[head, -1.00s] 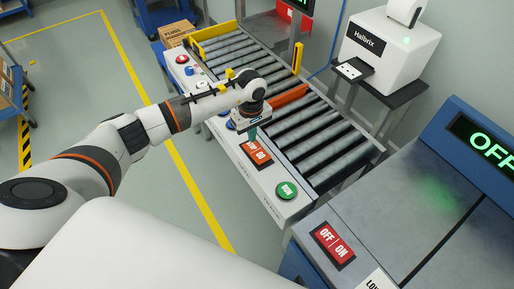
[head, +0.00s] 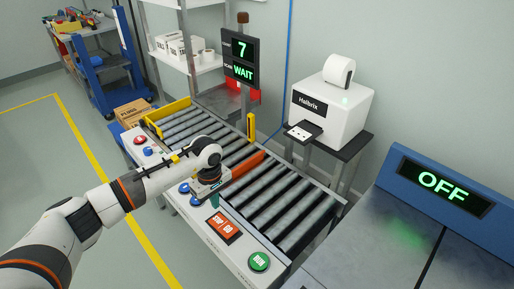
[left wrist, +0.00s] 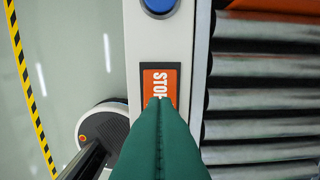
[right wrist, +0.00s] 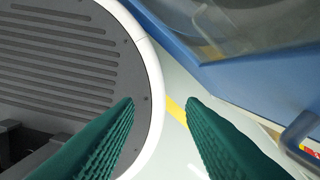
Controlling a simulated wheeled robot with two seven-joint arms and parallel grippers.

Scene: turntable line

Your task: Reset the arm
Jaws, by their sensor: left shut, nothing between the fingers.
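My left arm reaches in from the left in the head view. My left gripper (head: 214,202) points down over the control strip of the roller conveyor, just behind the red-orange STOP/GO switch (head: 223,229). In the left wrist view its green fingers (left wrist: 160,103) are pressed together, empty, and cover part of the STOP switch (left wrist: 159,80). I cannot tell whether the tips touch it. In the right wrist view my right gripper (right wrist: 160,104) has its two green fingers apart with nothing between them. It is outside the head view.
A green RUN button (head: 259,261) and blue buttons (head: 184,188) sit on the strip. The conveyor rollers (head: 270,200) are bare. A display (head: 241,60) reads 7 WAIT. A white Halbrix printer (head: 328,112) stands behind. A machine at right shows OFF (head: 441,187).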

